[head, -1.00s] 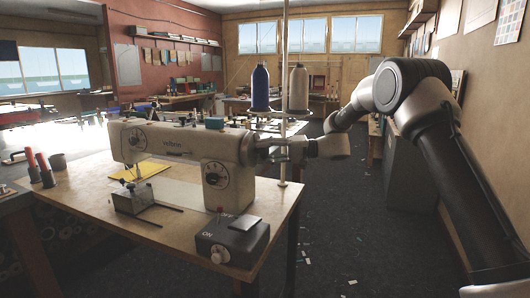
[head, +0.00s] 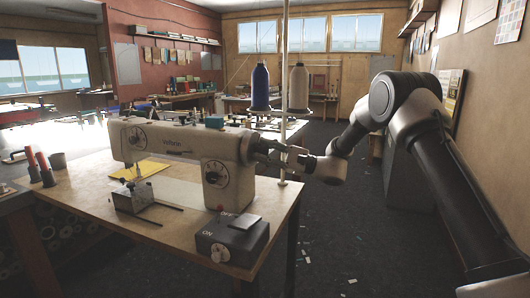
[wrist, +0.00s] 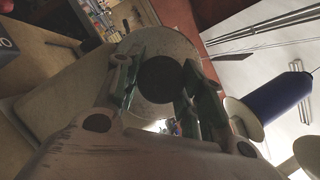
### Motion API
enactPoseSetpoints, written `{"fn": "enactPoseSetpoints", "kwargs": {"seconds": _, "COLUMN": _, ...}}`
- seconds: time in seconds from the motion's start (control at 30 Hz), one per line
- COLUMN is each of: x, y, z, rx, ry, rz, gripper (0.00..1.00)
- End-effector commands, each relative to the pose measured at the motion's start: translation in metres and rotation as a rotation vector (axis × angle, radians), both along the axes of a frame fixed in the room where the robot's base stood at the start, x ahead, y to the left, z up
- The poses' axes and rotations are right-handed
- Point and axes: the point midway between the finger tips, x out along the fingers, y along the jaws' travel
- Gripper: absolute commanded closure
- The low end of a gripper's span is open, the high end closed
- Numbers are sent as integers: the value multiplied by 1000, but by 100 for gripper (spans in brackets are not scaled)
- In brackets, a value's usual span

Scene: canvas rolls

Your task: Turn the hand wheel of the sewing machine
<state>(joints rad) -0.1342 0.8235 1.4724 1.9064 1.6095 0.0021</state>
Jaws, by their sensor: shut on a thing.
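The white sewing machine (head: 185,150) stands on a wooden table, its right end toward my arm. My gripper (head: 262,150) reaches in from the right and is shut on the hand wheel at that end. In the wrist view the pale round hand wheel (wrist: 155,45) has a dark round centre. The fingers of my gripper (wrist: 160,88) lie on either side of that centre.
Blue (head: 260,88) and beige (head: 299,88) thread cones stand on a stand with a pale upright pole (head: 284,120) close by my gripper. A black switch box (head: 232,240) sits at the table's (head: 90,205) front.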

Motion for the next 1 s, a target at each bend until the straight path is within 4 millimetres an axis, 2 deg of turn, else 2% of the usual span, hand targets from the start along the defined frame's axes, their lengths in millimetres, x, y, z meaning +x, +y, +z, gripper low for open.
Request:
{"fn": "enactPoseSetpoints", "kwargs": {"seconds": 0.4, "x": 0, "y": 0, "z": -1, "rx": 71, "ry": 201, "rz": -4, "gripper": 85}}
{"fn": "enactPoseSetpoints", "kwargs": {"seconds": 1.0, "x": 0, "y": 0, "z": -2, "rx": 84, "ry": 236, "rz": -3, "gripper": 85}}
